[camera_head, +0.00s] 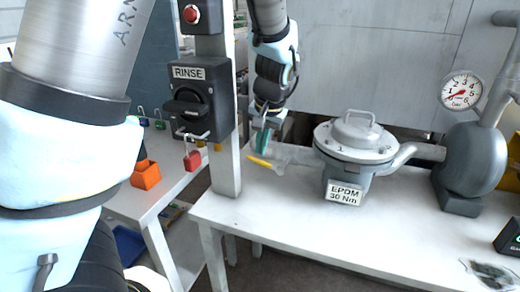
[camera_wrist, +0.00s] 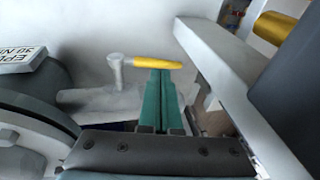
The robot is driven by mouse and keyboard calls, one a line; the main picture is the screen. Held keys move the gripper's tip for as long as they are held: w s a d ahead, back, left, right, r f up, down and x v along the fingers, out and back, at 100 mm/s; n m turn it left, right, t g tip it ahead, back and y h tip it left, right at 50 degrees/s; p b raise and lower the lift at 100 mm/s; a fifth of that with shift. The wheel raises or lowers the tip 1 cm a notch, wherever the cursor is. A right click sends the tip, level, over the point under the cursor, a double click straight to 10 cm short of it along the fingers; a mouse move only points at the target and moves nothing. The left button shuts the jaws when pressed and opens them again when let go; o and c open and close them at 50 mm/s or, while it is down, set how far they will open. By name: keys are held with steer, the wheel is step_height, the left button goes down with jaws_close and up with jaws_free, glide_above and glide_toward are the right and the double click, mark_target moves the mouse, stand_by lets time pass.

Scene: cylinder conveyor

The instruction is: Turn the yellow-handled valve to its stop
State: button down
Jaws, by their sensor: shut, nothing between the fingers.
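The yellow valve handle (camera_head: 260,162) sits low behind the left end of the white table, left of the grey housing. In the wrist view the yellow handle (camera_wrist: 150,62) sticks out to the right from a pale upright stem (camera_wrist: 116,72) on a grey pipe. My gripper (camera_head: 263,150) points down just above the handle. In the wrist view the teal fingertips (camera_wrist: 160,73) are shut together with nothing between them. They are right beside the handle's outer half; I cannot tell whether they touch it.
A grey round housing (camera_head: 356,145) labelled EPDM 30 Nm stands right of the valve. A post (camera_head: 226,150) with a RINSE switch box (camera_head: 200,98) rises on the left. In the wrist view a white beam (camera_wrist: 235,75) runs close to the right. The table front (camera_head: 290,225) is clear.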

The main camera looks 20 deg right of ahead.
mark_target(255, 160)
steer(key=shift+x, duration=1.25)
steer(key=shift+a, duration=0.1)
steer(key=shift+w+a+f, duration=0.15)
steer(key=shift+a+f, duration=0.05)
steer(key=shift+f, duration=0.2)
steer(key=shift+w+a+f, duration=0.2)
steer(key=shift+f, duration=0.15)
